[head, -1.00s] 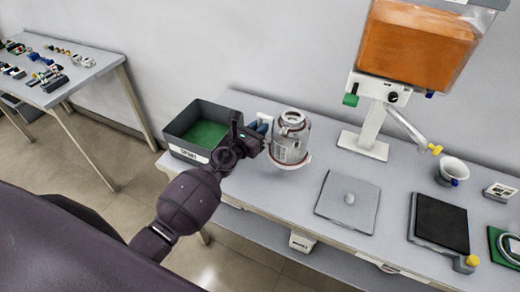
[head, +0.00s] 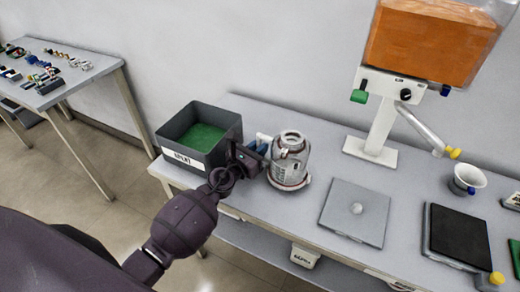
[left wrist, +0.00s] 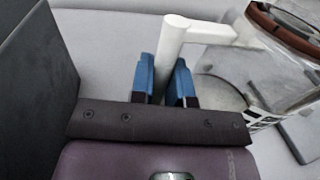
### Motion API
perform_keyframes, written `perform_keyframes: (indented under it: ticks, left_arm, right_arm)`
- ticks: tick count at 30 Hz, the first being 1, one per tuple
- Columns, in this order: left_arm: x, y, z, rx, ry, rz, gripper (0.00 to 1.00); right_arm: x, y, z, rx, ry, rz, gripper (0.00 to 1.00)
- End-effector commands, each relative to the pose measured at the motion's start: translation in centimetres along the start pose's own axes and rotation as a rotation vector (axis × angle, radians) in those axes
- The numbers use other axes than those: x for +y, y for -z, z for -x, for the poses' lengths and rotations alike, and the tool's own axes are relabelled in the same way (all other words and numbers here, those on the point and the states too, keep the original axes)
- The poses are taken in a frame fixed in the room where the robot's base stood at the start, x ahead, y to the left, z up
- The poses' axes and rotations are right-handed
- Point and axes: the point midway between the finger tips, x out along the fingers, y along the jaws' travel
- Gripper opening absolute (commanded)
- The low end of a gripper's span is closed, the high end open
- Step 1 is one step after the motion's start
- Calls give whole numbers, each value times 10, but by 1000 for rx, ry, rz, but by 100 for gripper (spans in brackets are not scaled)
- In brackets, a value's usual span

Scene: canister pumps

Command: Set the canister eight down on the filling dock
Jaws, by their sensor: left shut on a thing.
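A dark bin (head: 232,125) with a green floor stands close left of my gripper. A dispenser with an orange-filled hopper (head: 425,45) stands behind right. A white cup (head: 468,178) and a black pad (head: 457,235) lie farther right. The table between canister and plate is clear.

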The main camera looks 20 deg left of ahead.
Motion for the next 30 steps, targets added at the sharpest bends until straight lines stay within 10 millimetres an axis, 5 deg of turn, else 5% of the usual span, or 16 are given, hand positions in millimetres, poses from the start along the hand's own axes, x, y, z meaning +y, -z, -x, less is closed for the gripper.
perform_keyframes:
  ticks: [10,11,15,27,30]
  left_arm:
    - [0,3,0,-2,0,0,0]
    - [0,2,0,-2,0,-1,21]
    - [0,1,0,-2,0,-1,42]
    - [0,-6,0,-4,0,-1,42]
    - [1,-2,13,0,-1,-1,42]
  right_arm:
    - [-1,-1,-3,3,1,1,43]
    - [0,0,-2,4,1,1,43]
    - [0,0,-2,3,1,1,43]
    - [0,6,1,11,0,0,43]
    - [0,4,1,8,0,0,43]
